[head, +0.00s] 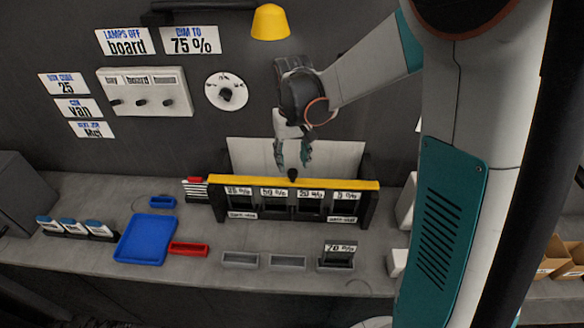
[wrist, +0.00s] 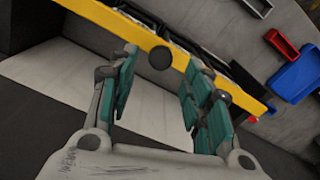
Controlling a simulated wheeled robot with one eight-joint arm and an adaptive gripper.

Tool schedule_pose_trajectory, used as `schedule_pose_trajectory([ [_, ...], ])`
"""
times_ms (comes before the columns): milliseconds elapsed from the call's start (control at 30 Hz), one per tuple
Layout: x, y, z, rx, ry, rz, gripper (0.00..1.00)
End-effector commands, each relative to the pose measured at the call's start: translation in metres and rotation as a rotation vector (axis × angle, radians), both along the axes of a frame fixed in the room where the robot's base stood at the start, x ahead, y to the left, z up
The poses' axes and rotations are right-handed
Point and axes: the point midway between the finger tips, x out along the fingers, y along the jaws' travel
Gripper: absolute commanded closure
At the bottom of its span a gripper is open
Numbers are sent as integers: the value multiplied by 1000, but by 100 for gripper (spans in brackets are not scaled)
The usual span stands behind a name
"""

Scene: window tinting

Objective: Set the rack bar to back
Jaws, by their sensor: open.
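The rack bar (head: 330,184) is a yellow bar along the top of the dark rack, with a dark round knob (head: 292,174) near its middle. In the wrist view the yellow bar (wrist: 140,38) runs diagonally across the top, and the knob (wrist: 160,57) shows between and beyond my fingertips. My gripper (head: 292,154) is open and points down, just above and behind the knob in the head view. In the wrist view my gripper (wrist: 155,85) has its teal fingers spread on either side of the knob. I cannot tell whether either finger touches the bar. Nothing is held.
The rack (head: 368,206) holds labelled dark slots, with a white panel (head: 345,158) behind it. A blue tray (head: 140,250), red bin (head: 189,249) and grey bins (head: 240,260) lie in front. A switch panel (head: 172,90) and dial (head: 226,106) are on the wall.

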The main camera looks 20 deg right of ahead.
Motion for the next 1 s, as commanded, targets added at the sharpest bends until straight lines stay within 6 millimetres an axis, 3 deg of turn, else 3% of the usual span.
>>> schedule_pose_trajectory([
  [233,0,0,-31,0,0,0,55],
  [633,0,0,-38,0,0,0,55],
  [833,0,0,-38,0,0,0,98],
  [1000,1,0,-38,0,0,0,100],
])
